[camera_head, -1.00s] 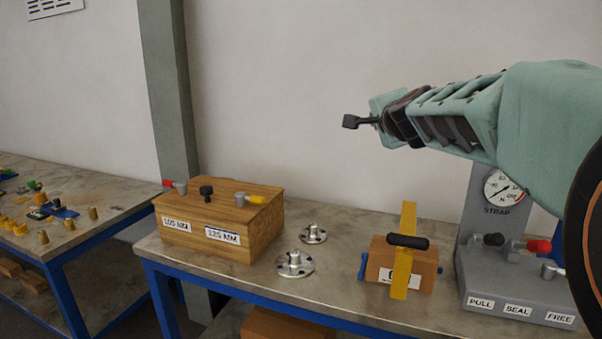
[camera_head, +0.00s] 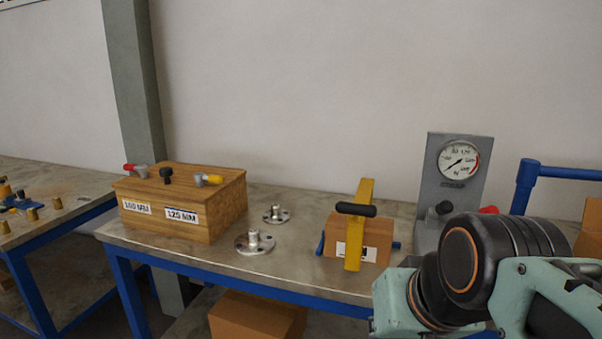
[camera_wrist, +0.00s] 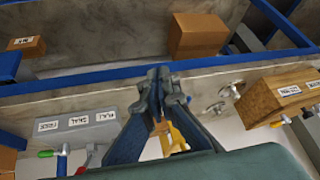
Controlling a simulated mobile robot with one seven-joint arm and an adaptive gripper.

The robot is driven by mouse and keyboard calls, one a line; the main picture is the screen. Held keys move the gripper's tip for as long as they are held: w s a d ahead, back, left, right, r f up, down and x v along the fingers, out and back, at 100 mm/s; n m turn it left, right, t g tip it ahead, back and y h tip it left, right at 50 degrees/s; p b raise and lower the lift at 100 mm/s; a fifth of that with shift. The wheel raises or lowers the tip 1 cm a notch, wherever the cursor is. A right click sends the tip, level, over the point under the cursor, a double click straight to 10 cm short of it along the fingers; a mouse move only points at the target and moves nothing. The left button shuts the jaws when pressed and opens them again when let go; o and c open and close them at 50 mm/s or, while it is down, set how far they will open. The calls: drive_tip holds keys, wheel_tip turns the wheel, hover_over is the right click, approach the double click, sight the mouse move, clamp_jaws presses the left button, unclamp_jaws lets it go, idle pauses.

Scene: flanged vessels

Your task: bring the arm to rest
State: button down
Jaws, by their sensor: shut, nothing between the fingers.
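My gripper (camera_wrist: 160,78) shows in the wrist view with its two fingers together and nothing between them. It hangs in the air in front of the bench, clear of the things on it. In the head view my arm (camera_head: 465,265) is folded at the lower right, in front of the grey gauge stand (camera_head: 445,165), and hides its lower part. The gripper itself is not visible in the head view.
The bench (camera_head: 215,258) holds a wooden box (camera_head: 228,210), two metal flanges (camera_head: 254,243), (camera_head: 276,214) and a small box with a yellow strap (camera_head: 365,190). A blue rail (camera_head: 525,185) stands at the right. Cardboard boxes (camera_head: 255,315) lie below. The wall side above the bench is free.

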drive_tip(key=s+d+f+g+h, duration=0.1)
drive_tip(key=s+d+f, duration=0.2)
drive_tip(key=s+f, duration=0.1)
wheel_tip(320, 180, up, 23)
drive_tip(key=p, duration=2.2)
drive_tip(key=shift+w+a, duration=0.2)
drive_tip(key=shift+w, duration=0.1)
drive_tip(key=shift+d+f, duration=0.1)
drive_tip(key=shift+f, duration=0.05)
